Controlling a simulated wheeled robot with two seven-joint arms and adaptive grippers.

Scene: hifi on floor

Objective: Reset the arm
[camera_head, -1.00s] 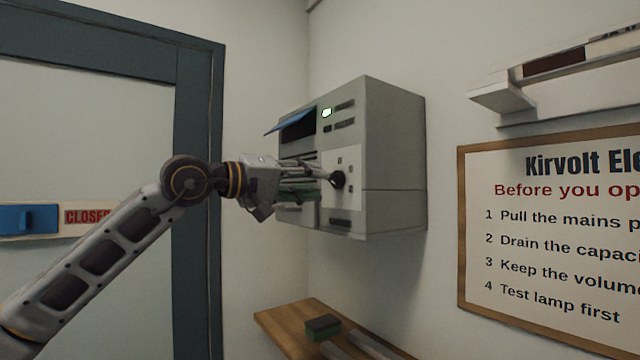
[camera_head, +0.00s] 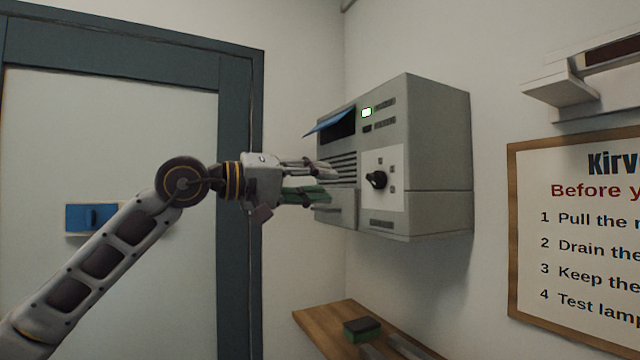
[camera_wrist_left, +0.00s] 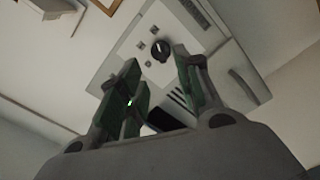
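My left arm comes in from the left in the head view. Its gripper (camera_head: 325,182) has green-padded fingers and sits just left of a grey wall box, apart from its knob. In the left wrist view the fingers (camera_wrist_left: 158,88) stand apart with nothing between them. The knob also shows beyond the fingers in the left wrist view (camera_wrist_left: 160,50). My right gripper is out of view.
A door with a grey frame (camera_head: 235,130) and a blue latch (camera_head: 92,217) is behind my arm. A wooden shelf (camera_head: 325,325) below the box holds a green-and-black block (camera_head: 362,328). A framed sign (camera_head: 575,240) hangs at right.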

